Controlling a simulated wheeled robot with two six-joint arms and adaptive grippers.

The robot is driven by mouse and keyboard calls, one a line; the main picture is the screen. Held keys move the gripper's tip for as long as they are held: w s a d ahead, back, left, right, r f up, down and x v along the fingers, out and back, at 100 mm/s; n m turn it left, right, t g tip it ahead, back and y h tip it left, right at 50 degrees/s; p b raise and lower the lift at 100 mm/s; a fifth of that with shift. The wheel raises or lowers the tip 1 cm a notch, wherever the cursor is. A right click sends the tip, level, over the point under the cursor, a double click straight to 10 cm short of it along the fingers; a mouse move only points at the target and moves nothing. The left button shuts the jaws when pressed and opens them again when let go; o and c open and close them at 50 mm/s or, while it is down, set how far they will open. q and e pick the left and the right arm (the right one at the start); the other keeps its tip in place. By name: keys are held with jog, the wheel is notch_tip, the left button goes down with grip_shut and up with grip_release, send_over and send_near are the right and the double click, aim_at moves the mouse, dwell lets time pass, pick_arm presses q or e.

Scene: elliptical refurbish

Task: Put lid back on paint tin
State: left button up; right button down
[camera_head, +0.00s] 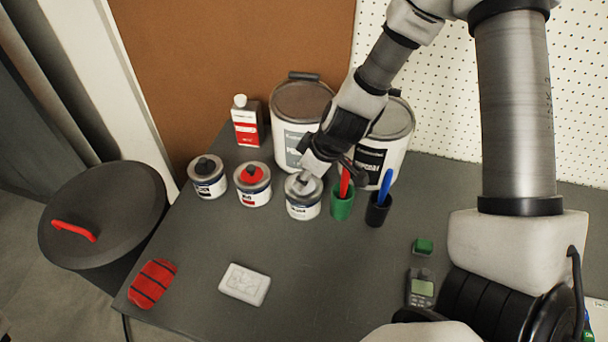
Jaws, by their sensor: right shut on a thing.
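Three small paint tins stand in a row on the grey table. The left tin (208,187) has a dark top, the middle tin (254,196) a red top with a dark knob. The right tin (303,207) has a pale grey lid (297,187) at its top. My right gripper (311,170) reaches down from above right and is shut on the grey lid's knob, at the mouth of that tin. The gripper partly hides the lid, so I cannot tell whether it is fully seated. My left gripper is not in view.
Two large paint buckets (289,133) (376,152) and a red-white bottle (246,124) stand behind. Green (342,206) and black (377,213) cups with tools stand close right.

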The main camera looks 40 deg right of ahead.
dwell(0.6)
jog(key=shift+c, duration=2.2)
grip_release()
notch_tip(320, 180, up, 7)
jog(key=p, duration=0.8)
grip_shut()
